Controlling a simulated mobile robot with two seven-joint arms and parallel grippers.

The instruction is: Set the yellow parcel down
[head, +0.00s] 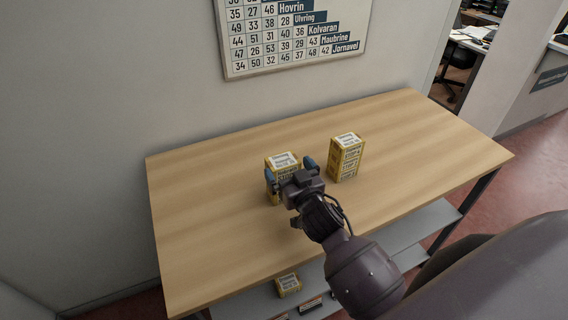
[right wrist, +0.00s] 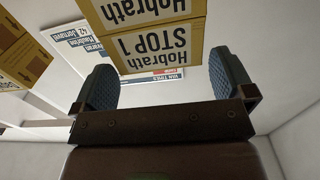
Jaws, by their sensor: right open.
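Two yellow parcels with white labels stand on the wooden table. The left yellow parcel (head: 283,160) is at my right gripper (head: 289,172), which is open with one blue finger toward each side of it. The gripper hides part of the parcel's front; the parcel appears to rest upright on the table. In the right wrist view this parcel (right wrist: 160,42) shows "Hobrath STOP 1" upside down, ahead of the open fingers. The other yellow parcel (head: 346,158) stands apart to the right. My left gripper is not in view.
The table (head: 210,220) has bare wood to the left and right of the parcels. A smaller yellow box (head: 288,284) lies on the lower shelf (head: 410,250). A sign board (head: 290,35) hangs on the wall behind.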

